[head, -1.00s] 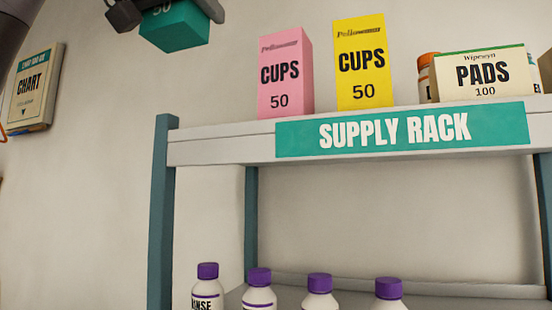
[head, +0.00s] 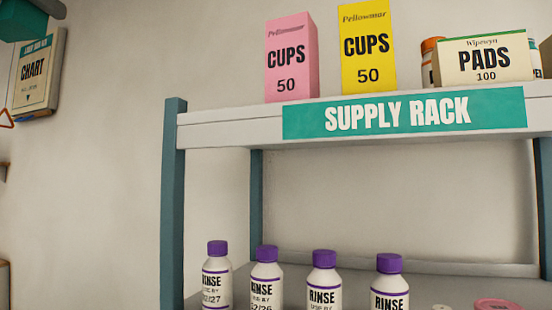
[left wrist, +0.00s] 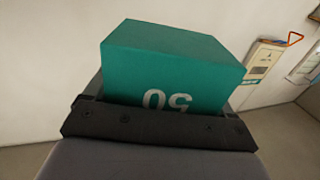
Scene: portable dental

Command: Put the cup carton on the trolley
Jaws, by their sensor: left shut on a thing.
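A teal cup carton (left wrist: 170,70) marked 50 fills the middle of the left wrist view, upside down there. My left gripper (left wrist: 158,122) is shut on it. In the head view, only part of the teal carton (head: 20,24) and a grey piece of my left gripper (head: 48,8) show at the top left corner. They are to the left of the rack and clear of it. A pink cup carton (head: 291,60) and a yellow cup carton (head: 368,50) stand upright on the rack's top shelf. I do not see the trolley or my right gripper.
The supply rack (head: 230,131) stands at the right, with a pads box (head: 485,62) and orange-capped containers on top. Several purple-capped rinse bottles (head: 323,285) stand on its lower shelf. A chart (head: 36,80) hangs on the left wall. Bare wall lies between chart and rack.

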